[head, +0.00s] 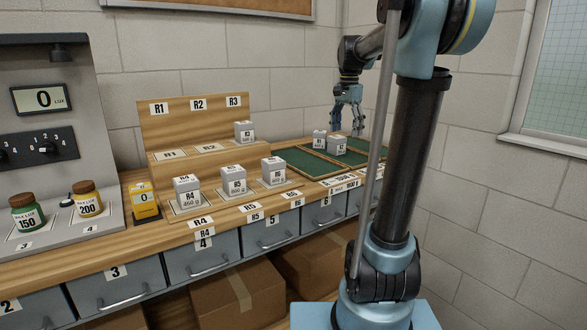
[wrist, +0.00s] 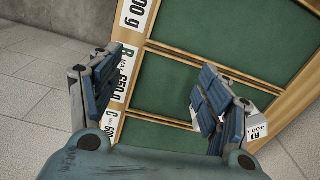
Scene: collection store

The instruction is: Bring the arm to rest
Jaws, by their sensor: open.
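My gripper (head: 348,95) is open and empty in the head view, held above the right end of the bench over the green-lined tray (head: 300,158). In the wrist view my gripper (wrist: 160,90) shows its two fingers spread apart, with the green tray (wrist: 175,95) and its wooden dividers below. My arm rises at the right of the head view and reaches back over the bench. A white block labelled R1 (wrist: 258,128) shows partly behind the right finger in the wrist view.
Two white blocks (head: 336,145) stand in the tray. A wooden stepped rack (head: 190,132) holds several white blocks, including R4 (head: 187,192). Two jars (head: 88,198) stand at left near a lux display (head: 42,98). Grey drawers (head: 200,256) and cardboard boxes (head: 225,298) are below.

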